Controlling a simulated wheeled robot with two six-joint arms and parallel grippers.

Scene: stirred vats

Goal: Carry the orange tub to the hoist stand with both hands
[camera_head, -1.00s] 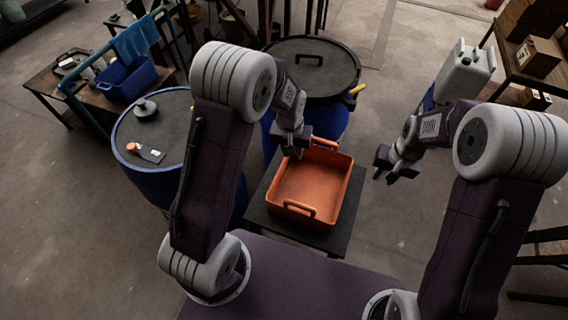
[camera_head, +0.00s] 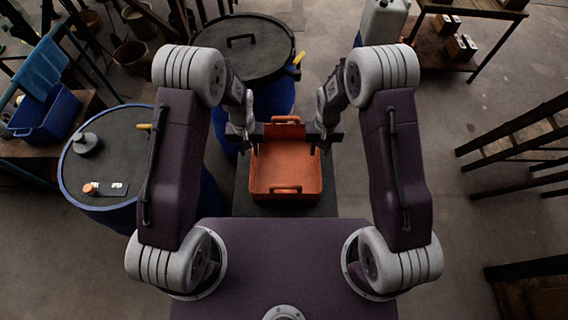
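The orange tub (camera_head: 286,178) is a rectangular open tub and looks empty. It sits on a low dark stand (camera_head: 327,205) just ahead of my base, with one handle on its far side and one on its near side. My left gripper (camera_head: 249,146) is at the tub's far left corner. My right gripper (camera_head: 321,147) is at its far right corner. Both are by the rim; I cannot tell whether they touch it. Their fingers are too small and dark to read. I cannot identify which thing is the hoist stand.
A blue vat with a dark lid (camera_head: 245,50) stands right behind the tub. Another blue vat (camera_head: 108,160) is at the left, with small things on its lid. A white canister (camera_head: 384,22) is behind my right arm. Wooden racks (camera_head: 520,140) stand at the right; floor before them is clear.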

